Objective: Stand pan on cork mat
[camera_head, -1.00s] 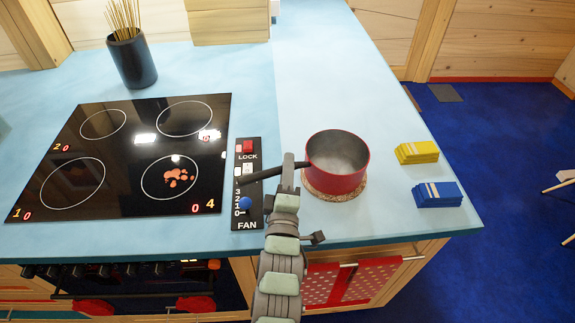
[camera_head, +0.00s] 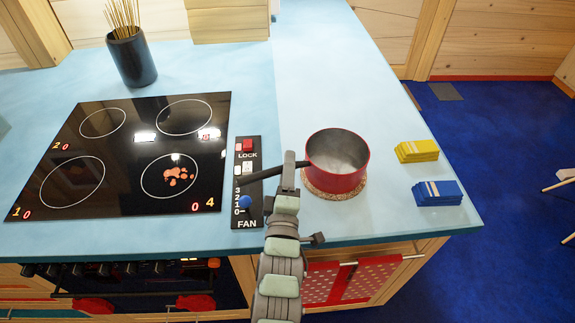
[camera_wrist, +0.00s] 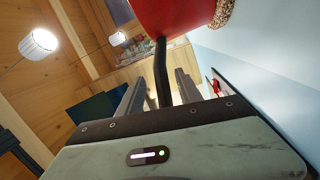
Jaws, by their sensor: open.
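The red pan (camera_head: 336,165) stands upright on the round cork mat (camera_head: 333,190) on the worktop, right of the hob. Its base covers most of the mat, and the mat's rim shows along the front. The pan's dark handle (camera_head: 268,172) points left over the fan panel. My gripper (camera_head: 288,160) is at the handle, close to the pan. In the wrist view my gripper (camera_wrist: 160,90) has its two fingers apart, with the handle (camera_wrist: 161,75) between them and gaps on both sides. The pan (camera_wrist: 172,15) and a bit of the mat (camera_wrist: 222,14) show above.
The black hob (camera_head: 130,155) lies left, with a reddish spill (camera_head: 178,176) on its front right ring. The fan panel (camera_head: 247,185) is beside it. Yellow (camera_head: 416,151) and blue (camera_head: 437,193) stacks lie near the right edge. The worktop behind the pan is clear.

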